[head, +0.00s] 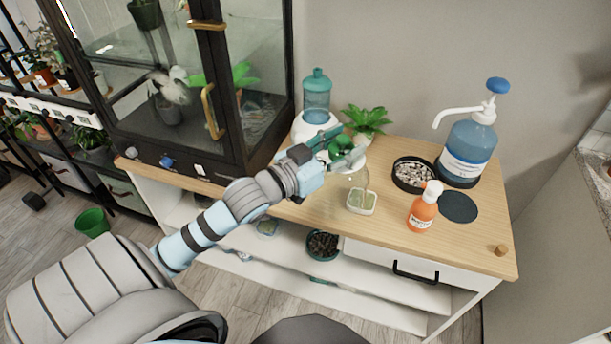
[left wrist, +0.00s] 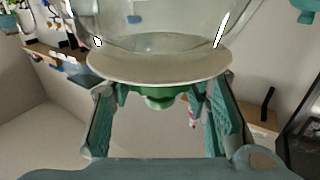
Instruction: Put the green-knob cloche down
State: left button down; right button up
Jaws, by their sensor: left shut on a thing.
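The green-knob cloche has a clear glass dome (head: 357,180), and its green knob (left wrist: 158,98) sits under a pale round top plate in the left wrist view. My left gripper (head: 346,146) is shut on the knob, with a finger on each side. In the head view the dome hangs down from the gripper over the wooden cabinet top (head: 310,205). I cannot tell whether the rim touches anything. My right gripper is not in view.
An orange bottle (head: 422,213), a black dish of pebbles (head: 412,186), a dark round mat (head: 459,207) and a blue pump bottle (head: 468,150) stand to the right. A leafy plant (head: 366,119) and a teal-topped white device (head: 316,92) are behind. A glass cabinet (head: 205,85) blocks the left.

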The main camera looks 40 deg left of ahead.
pick_arm(q)
jog(key=w+a+r+n+y+b, duration=0.25)
jog(key=w+a+y+b, duration=0.2)
jog(key=a, duration=0.35)
jog(key=w+a+r+n+y+b, duration=0.1)
jog(key=w+a+n+y+b, duration=0.3)
jog(key=a+y, duration=0.3)
notch_tip(320, 180, down, 20)
jog(key=h+b, duration=0.1)
jog(key=b, duration=0.5)
jog(key=shift+s+a+r+g, duration=0.25)
jog(key=shift+g, duration=0.05)
jog(key=c, duration=0.9)
grip_release()
jog(key=shift+s+r+h, duration=0.1)
jog(key=shift+h, duration=0.15)
jog(key=p+v, duration=0.1)
jog(key=v, duration=1.1)
